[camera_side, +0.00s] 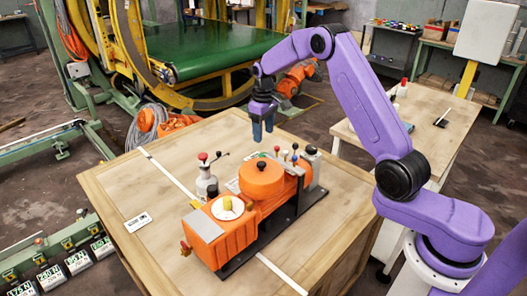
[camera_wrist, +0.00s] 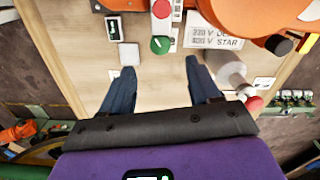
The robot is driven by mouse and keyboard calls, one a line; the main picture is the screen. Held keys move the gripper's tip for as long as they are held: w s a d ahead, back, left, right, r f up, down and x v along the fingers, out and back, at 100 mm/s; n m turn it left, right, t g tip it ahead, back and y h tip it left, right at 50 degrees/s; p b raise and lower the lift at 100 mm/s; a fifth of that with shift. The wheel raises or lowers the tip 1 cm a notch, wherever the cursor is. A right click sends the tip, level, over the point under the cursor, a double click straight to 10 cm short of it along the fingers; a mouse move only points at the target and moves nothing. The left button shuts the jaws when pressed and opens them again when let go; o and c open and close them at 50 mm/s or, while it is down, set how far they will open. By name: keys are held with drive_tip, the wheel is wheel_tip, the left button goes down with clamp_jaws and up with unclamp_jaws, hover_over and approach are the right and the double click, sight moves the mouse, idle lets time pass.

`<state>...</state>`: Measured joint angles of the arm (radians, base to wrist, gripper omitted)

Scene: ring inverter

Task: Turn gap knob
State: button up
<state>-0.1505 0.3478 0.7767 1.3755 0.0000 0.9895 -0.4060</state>
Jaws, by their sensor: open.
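An orange machine (camera_side: 225,235) with several knobs stands on a wooden table. A yellow knob (camera_side: 227,203) sits on a white disc at its front, and a black knob (camera_side: 261,166) tops its round orange dome. I cannot tell which knob is the gap knob. My gripper (camera_side: 263,138) hangs above and behind the dome, open and empty, touching nothing. In the wrist view its spread blue fingers (camera_wrist: 160,75) point toward a round green knob (camera_wrist: 160,45), with a red knob (camera_wrist: 161,8) beyond it. A black knob (camera_wrist: 278,44) shows at the right.
A white tag (camera_side: 138,222) lies on the bare left part of the wooden table (camera_side: 110,190). A green conveyor (camera_side: 210,48) stands behind.

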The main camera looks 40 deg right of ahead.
sight(263, 155)
wheel_tip(263, 155, down, 8)
drive_tip(key=shift+f, duration=0.2)
drive_tip(key=shift+c, duration=0.3)
drive_tip(key=c, duration=1)
